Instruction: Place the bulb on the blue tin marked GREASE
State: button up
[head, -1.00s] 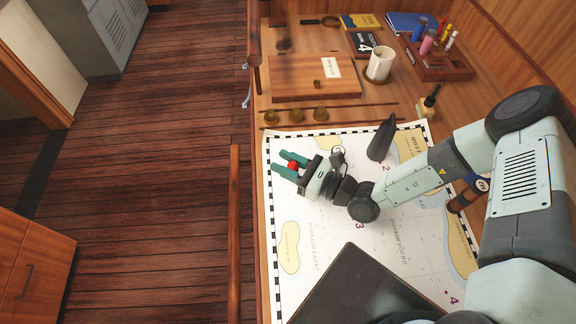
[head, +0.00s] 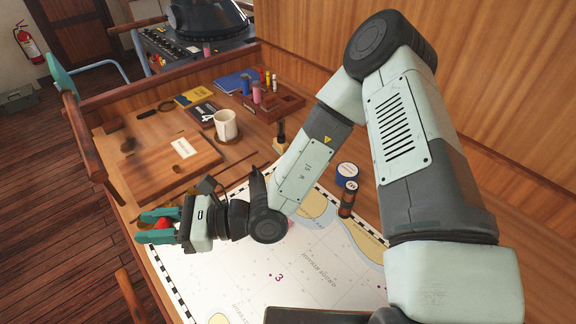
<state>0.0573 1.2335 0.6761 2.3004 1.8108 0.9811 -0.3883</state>
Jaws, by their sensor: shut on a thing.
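My gripper (head: 148,226) is over the left edge of the chart, its teal fingers pointing left. It is shut on a small red thing (head: 163,223), most likely the bulb, mostly hidden between the fingers. A small round blue tin (head: 346,174) with a pale lid stands on the right side of the desk, beyond my forearm and well to the right of my gripper. Its marking is too small to read. Nothing shows on its top.
A dark brown cylinder (head: 348,199) stands close in front of the tin. A small bottle (head: 280,138) stands behind my forearm. A white mug (head: 226,125), a wooden board (head: 150,165) and a pen rack (head: 280,104) are farther back. The chart (head: 300,262) lies mostly bare.

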notch_tip(320, 180, up, 4)
jog(key=w+d+m+t, duration=0.2)
jog(key=w+d+t, duration=0.1)
jog(key=w, duration=0.4)
jog(key=w+d+m+t, duration=0.2)
jog(key=w+d+t, duration=0.1)
jog(key=w, duration=0.3)
jog(key=m+t+h, duration=0.9)
jog(key=m+t, duration=0.1)
jog(key=t, duration=0.3)
send_over(344, 165)
notch_tip(344, 165, down, 4)
notch_tip(344, 165, down, 11)
jog(key=shift+s+r, duration=0.1)
